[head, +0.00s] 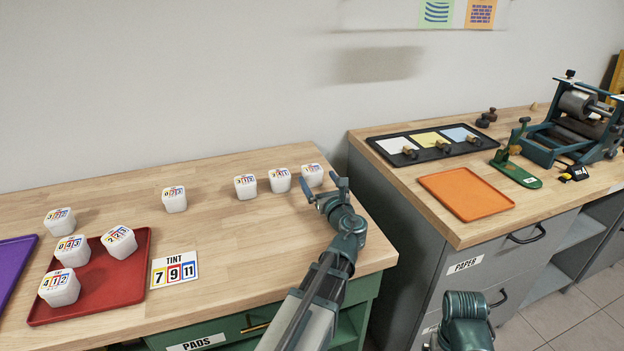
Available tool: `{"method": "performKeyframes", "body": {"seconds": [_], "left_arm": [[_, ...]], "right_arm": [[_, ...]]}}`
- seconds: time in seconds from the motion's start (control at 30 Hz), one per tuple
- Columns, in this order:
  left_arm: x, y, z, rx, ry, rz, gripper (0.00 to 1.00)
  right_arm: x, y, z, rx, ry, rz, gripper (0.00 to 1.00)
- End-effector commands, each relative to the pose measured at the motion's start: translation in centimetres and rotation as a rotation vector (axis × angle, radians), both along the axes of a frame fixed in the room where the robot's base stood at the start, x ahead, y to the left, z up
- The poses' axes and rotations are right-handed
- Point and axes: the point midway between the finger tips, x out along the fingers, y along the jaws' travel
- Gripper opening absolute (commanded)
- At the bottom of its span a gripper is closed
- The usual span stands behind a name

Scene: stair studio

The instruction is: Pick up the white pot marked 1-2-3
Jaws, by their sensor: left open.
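Several small white pots with coloured number labels stand on the wooden bench. The labels are small, and I cannot surely read which pot is marked 1-2-3. A white pot (312,175) at the right end of the back row is nearest my left gripper (324,191). Its label is too small to read surely. My left gripper is open and empty, just in front of this pot and slightly right of it, with its fingers pointing towards it. I cannot tell whether they touch. My right gripper is out of view; only part of that arm shows at the bottom right.
Close left of that pot stand two more white pots (280,181) (245,188). Another pot (174,200) stands apart. A grey cabinet bench with an orange tray (466,194) stands right, across a gap.

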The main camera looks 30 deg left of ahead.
Motion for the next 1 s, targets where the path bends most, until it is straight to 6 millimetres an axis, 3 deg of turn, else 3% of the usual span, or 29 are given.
{"method": "performKeyframes", "body": {"seconds": [0.43, 0.73, 1.0], "left_arm": [[3.8, 4.2, 0.0, 0.0, 0.0, 0.001, 1.0], [4.0, 4.7, 0.0, 0.0, 0.0, -0.001, 1.0], [4.0, 4.6, 0.0, 0.0, 0.0, -0.001, 0.51]], "right_arm": [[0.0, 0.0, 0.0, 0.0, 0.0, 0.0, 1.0], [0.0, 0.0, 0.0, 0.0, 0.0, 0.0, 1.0], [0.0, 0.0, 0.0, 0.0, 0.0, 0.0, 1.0]]}}
